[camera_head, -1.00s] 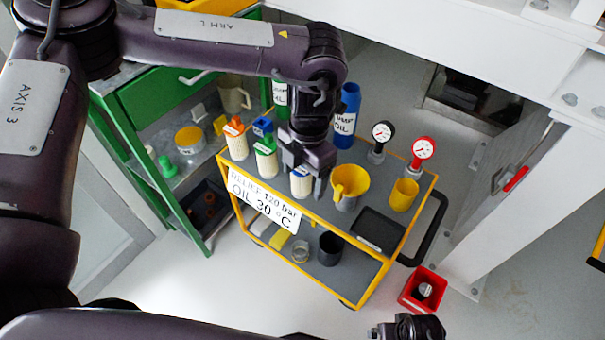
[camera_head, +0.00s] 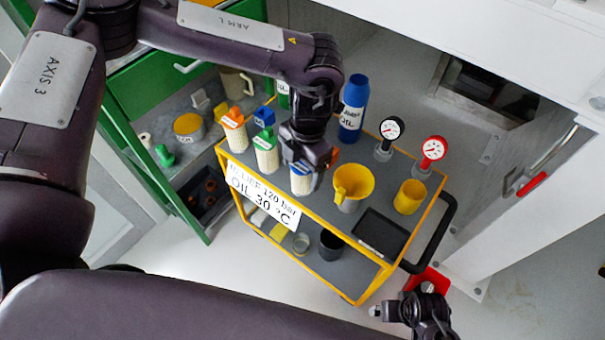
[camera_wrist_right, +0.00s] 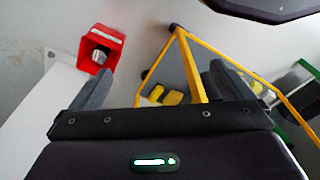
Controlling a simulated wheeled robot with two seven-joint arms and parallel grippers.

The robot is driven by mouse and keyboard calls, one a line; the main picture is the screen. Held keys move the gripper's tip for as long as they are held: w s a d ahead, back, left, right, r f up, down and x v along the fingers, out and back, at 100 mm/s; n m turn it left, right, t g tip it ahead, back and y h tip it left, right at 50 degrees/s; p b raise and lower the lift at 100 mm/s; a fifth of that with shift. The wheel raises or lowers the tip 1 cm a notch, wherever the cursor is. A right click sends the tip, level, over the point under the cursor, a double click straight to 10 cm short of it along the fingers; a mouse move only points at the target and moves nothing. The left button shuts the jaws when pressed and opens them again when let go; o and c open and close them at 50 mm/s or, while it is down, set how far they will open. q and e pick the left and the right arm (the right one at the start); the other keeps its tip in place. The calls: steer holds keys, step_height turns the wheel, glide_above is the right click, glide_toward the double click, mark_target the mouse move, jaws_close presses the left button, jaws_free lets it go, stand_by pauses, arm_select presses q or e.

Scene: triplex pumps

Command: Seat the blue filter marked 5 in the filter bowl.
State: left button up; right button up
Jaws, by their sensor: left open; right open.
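Several pale filters with coloured tops stand on the yellow cart's top shelf. One is orange-topped (camera_head: 236,138), one green-topped (camera_head: 267,158), and a blue-topped one (camera_head: 263,117) stands behind the green. Another filter with blue on it (camera_head: 301,183) stands at the front edge, partly hidden by my left gripper (camera_head: 312,170). My left gripper is open and points down over it; contact is unclear. I cannot read a 5 on either blue one. I cannot tell which vessel is the filter bowl. My right gripper (camera_head: 420,307) is open and empty, right of the cart; its fingers show in the right wrist view (camera_wrist_right: 160,85).
The cart also holds a yellow funnel (camera_head: 352,183), a yellow cup (camera_head: 410,196), two gauges, a blue oil bottle (camera_head: 353,105) and a black tray (camera_head: 381,233). A dark cup (camera_head: 331,244) stands on its lower shelf. A red bin (camera_wrist_right: 101,48) stands on the floor.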

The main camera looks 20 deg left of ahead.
arm_select(q)
steer(key=shift+f, duration=0.35)
steer(key=shift+c, duration=0.3)
steer(key=c, duration=1.1)
steer(key=shift+r, duration=0.15)
